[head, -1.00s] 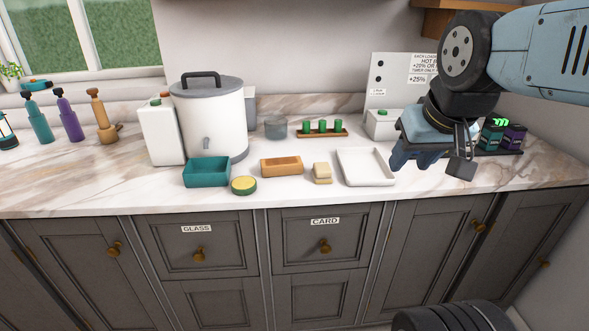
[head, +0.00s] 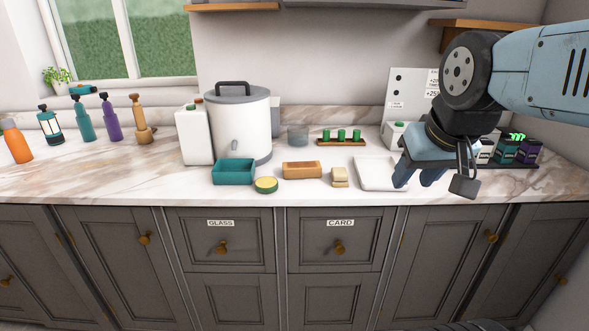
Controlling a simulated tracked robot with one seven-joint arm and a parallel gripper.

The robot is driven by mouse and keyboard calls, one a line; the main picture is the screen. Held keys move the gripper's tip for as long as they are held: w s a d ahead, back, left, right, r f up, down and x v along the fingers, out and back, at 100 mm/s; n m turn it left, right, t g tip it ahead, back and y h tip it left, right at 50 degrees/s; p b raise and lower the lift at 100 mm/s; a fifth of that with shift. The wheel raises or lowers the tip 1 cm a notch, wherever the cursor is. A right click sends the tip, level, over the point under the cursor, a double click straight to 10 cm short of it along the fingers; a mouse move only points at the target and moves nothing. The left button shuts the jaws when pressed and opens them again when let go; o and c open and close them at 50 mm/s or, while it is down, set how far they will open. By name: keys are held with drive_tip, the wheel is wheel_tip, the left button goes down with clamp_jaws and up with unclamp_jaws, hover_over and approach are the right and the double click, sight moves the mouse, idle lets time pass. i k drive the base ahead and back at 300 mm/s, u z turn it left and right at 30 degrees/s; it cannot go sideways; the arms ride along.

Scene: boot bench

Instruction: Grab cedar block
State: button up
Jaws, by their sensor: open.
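An orange-brown wooden-looking block (head: 302,170) lies on the marble counter, and a smaller pale tan block (head: 340,177) sits just to its right. I cannot tell for certain which one is the cedar block. Both are uncovered and lie apart from my gripper. My gripper (head: 443,182) hangs at the right, in front of the counter's right part, with its fingers pointing down. It is open, and I see nothing held in it. It hides part of the white tray (head: 372,174) beside the pale block.
A teal bin (head: 233,171) and a round yellow-topped tin (head: 265,185) are left of the blocks. A large white pot (head: 230,120) stands behind. Bottles (head: 83,121) line the left, and a dark rack with small boxes (head: 520,163) is at right. The counter's front edge is clear.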

sight(299, 169)
drive_tip(key=i, duration=0.85)
drive_tip(key=z, duration=0.05)
